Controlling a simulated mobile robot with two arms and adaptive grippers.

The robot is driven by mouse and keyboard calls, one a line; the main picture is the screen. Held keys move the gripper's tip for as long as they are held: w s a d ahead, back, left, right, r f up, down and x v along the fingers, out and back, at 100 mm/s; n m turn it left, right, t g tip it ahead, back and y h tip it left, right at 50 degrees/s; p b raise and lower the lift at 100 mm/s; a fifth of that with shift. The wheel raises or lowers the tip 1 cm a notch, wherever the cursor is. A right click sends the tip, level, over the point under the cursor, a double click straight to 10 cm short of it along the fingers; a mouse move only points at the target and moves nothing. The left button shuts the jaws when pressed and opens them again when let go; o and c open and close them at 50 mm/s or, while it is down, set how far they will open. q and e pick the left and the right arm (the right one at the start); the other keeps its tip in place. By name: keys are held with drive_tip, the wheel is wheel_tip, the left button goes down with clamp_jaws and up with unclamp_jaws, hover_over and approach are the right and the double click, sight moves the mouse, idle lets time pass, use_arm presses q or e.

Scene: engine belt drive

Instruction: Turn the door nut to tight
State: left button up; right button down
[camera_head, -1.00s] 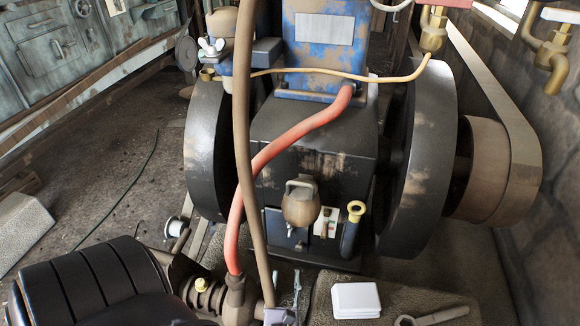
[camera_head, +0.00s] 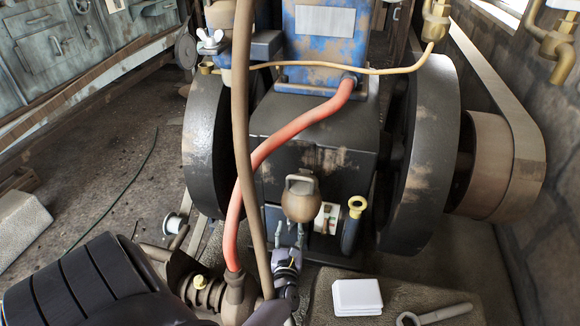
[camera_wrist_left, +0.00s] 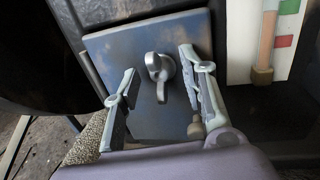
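The door nut (camera_wrist_left: 159,70) is a grey wing nut at the middle of a square dark door plate (camera_wrist_left: 112,50) in the left wrist view. Its wings stand roughly upright in that picture, leaning slightly. My left gripper (camera_wrist_left: 158,62) is open, with one finger on each side of the nut and gaps between fingers and wings. In the head view, my left gripper (camera_head: 289,232) is low on the engine's front, below a brown round pot with a handle (camera_head: 302,200). It hides the nut there. My right gripper is not in view.
A gauge panel with green and red marks (camera_wrist_left: 288,40) is right of the door. A red hose (camera_head: 275,148) and brown pipe (camera_head: 243,130) run left of the gripper. A white box (camera_head: 357,297) and a wrench (camera_head: 440,314) lie on the block at lower right.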

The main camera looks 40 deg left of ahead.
use_arm(q)
drive_tip(key=shift+c, duration=0.4)
clamp_jaws()
